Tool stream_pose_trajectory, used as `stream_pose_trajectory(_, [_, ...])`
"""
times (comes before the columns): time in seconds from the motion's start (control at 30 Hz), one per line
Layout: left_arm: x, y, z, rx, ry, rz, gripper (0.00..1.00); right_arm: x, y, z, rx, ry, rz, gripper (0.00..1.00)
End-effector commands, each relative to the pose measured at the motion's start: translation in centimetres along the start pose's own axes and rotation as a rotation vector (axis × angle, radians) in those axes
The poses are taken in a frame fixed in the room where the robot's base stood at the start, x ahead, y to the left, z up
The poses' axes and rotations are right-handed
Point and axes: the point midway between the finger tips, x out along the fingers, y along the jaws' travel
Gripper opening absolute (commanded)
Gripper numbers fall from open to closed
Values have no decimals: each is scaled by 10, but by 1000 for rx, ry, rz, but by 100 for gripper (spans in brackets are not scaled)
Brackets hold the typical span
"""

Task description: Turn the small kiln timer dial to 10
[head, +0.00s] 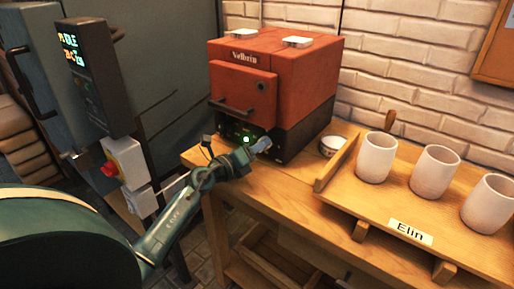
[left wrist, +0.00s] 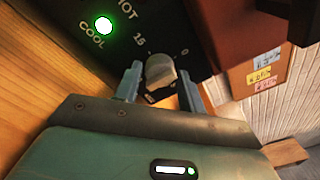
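The small kiln (head: 272,75) is a red box with a dark lower part, standing on the wooden table. In the left wrist view its dark control panel (left wrist: 205,62) carries a grey timer dial (left wrist: 160,71). The marks 15 and 0 show at the dial's upper left and right; its pointer and the 10 mark cannot be made out. My left gripper (head: 262,146) is at the panel. In the left wrist view its two fingers (left wrist: 160,80) stand on either side of the dial, very close to it; contact is unclear. My right gripper is out of view.
A green light (left wrist: 103,25) glows beside COOL. A small tin (head: 332,147) stands right of the kiln. A wooden board (head: 400,255) labelled Elin holds three pale cups. A tall grey cabinet (head: 165,70) with a display stands at the left.

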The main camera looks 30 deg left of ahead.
Motion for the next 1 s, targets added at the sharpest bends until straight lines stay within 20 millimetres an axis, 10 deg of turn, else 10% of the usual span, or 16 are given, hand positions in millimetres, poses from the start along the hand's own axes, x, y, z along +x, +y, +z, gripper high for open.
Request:
stream_pose_trajectory(0.33, [0, 0, 0, 0, 0, 0, 11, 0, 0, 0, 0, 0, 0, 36])
stream_pose_trajectory(1.0, [-1, -2, 3, 282, 25, 23, 10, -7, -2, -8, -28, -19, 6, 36])
